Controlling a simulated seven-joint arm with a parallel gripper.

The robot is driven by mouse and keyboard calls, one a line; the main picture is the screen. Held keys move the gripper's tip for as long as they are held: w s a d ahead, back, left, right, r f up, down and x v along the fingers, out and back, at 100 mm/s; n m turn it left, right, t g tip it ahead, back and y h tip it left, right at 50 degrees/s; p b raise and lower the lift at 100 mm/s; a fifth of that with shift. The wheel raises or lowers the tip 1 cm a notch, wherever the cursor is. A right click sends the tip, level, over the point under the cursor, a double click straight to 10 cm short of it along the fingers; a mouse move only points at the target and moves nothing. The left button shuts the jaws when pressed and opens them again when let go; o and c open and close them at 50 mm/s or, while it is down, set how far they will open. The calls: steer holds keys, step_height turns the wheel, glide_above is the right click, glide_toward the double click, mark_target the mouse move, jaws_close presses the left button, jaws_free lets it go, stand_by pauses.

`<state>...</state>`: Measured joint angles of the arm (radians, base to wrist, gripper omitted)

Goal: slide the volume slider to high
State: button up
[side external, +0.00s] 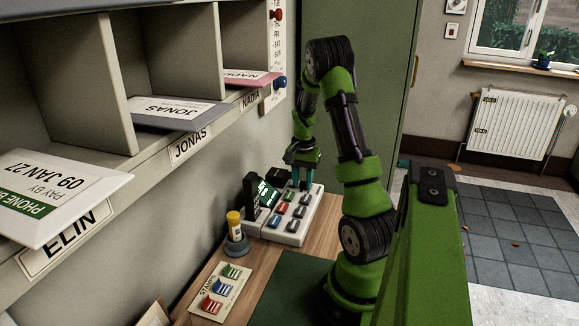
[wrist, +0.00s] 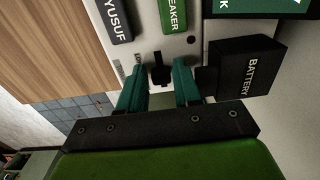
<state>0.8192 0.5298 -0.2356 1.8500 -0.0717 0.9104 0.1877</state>
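The slider's black knob (wrist: 160,74) stands on the white phone panel (wrist: 146,48) in the wrist view. My gripper (wrist: 158,82) is open, with one teal finger on each side of the knob and gaps showing between. I cannot tell whether the fingertips touch the panel. In the side view my gripper (side external: 302,172) is low over the far end of the phone panel (side external: 284,238), and the slider is hidden there. The slider's scale marks are too small to read.
A black battery box (wrist: 245,67) is close beside the right finger in the wrist view. SPEAKER (wrist: 174,14) and YUSUF (wrist: 115,20) buttons lie beyond the slider. A black handset (side external: 251,203), a glue bottle (side external: 235,226) and a stamps board (side external: 222,288) are nearer on the bench.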

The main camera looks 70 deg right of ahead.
jaws_close()
steer(key=shift+d, duration=0.15)
steer(key=shift+d+r, duration=0.1)
steer(key=shift+d, duration=1.1)
steer(key=shift+o, duration=0.5)
jaws_free()
steer(key=shift+a, duration=0.1)
step_height(320, 180, up, 17)
